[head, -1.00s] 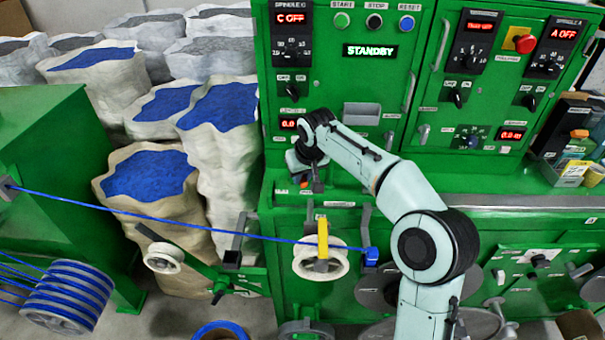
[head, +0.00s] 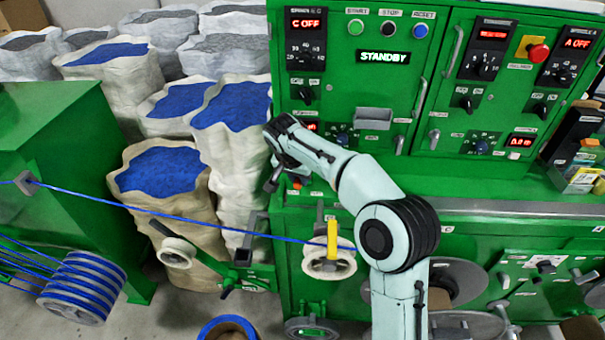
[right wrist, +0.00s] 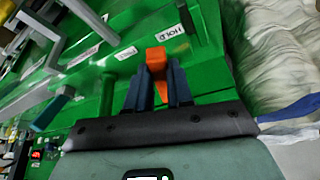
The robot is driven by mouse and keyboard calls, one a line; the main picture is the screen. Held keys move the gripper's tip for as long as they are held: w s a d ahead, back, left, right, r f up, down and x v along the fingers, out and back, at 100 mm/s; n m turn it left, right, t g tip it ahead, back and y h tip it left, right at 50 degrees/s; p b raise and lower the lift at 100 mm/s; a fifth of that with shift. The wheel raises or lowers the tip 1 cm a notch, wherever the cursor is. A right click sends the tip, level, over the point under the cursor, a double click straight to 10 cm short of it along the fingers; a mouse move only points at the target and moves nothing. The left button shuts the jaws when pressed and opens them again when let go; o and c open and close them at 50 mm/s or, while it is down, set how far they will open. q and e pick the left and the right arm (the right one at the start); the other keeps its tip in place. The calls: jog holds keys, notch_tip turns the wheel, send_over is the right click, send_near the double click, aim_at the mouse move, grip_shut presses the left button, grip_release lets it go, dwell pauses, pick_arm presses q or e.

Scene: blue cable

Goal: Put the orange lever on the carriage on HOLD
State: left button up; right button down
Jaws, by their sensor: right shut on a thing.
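The orange lever (right wrist: 156,58) shows in the right wrist view between the two dark fingertips of my right gripper (right wrist: 158,78), which is shut on it. A white HOLD label (right wrist: 175,32) sits on the green carriage beyond the lever, slightly to its right. Another small label (right wrist: 126,53), not readable, lies to its left. In the head view, my right arm reaches left across the machine front; a small orange spot (head: 296,182) shows below its wrist, and the fingers are mostly hidden. My left gripper is not in view.
A blue cable (head: 190,216) runs taut across the front, past a white pulley (head: 329,262) with a yellow part. Sacks of blue granules (head: 160,172) stand close left of the machine. The panel display (head: 383,57) reads STANDBY.

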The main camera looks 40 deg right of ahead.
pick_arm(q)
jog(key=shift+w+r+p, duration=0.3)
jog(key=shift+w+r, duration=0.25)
pick_arm(e)
jog(key=shift+w+a+r+m+g, duration=0.1)
jog(key=shift+w+a+m+g, duration=0.25)
jog(key=shift+m, duration=0.55)
jog(key=shift+d, duration=0.15)
jog(key=c, duration=1)
grip_release()
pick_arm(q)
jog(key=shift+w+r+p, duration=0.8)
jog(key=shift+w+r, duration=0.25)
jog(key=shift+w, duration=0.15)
pick_arm(e)
jog(key=v, duration=1.3)
